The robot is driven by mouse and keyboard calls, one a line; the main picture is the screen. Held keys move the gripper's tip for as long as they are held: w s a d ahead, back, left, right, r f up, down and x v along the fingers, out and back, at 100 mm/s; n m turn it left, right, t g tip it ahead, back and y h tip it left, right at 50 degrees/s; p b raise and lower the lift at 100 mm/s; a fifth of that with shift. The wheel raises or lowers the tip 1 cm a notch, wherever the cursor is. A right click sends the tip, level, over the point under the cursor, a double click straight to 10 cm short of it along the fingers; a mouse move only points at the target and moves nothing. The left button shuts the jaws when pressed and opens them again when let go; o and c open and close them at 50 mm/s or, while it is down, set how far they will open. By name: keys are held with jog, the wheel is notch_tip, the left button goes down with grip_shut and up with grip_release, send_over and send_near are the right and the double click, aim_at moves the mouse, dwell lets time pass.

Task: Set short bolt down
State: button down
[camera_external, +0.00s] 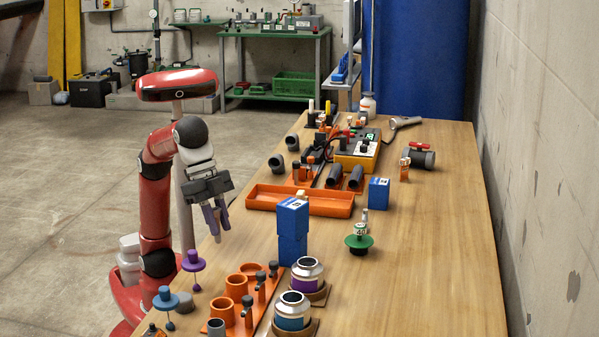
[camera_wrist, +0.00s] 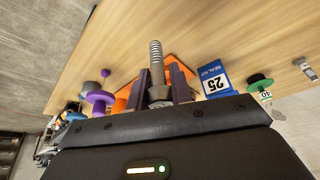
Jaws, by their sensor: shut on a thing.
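My gripper (camera_external: 216,222) hangs at the left edge of the wooden table in the external view, fingers pointing down. In the wrist view, my gripper (camera_wrist: 160,85) is shut on a grey threaded bolt (camera_wrist: 156,62), which I take for the short bolt. Its head sits low between the purple fingers and its threaded shank sticks out past them.
An orange tray (camera_external: 262,204) lies right of my gripper, with blue boxes (camera_external: 292,232) in front. An orange fixture (camera_external: 245,322) with cups and pegs stands nearer, beside two metal canisters (camera_external: 292,311). A green disc piece (camera_external: 359,242) stands further right. Bare wood lies at front right.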

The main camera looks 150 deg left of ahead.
aim_at(220, 238)
jog(key=shift+f+b, duration=0.75)
jog(key=shift+f, duration=1.1)
jog(key=shift+f, duration=0.15)
jog(key=c, duration=1.3)
grip_release()
jog(key=shift+o, duration=0.2)
jog(key=p+v, duration=0.4)
jog(key=v, duration=0.8)
jog(key=shift+p, duration=0.3)
jog(key=shift+s, duration=0.1)
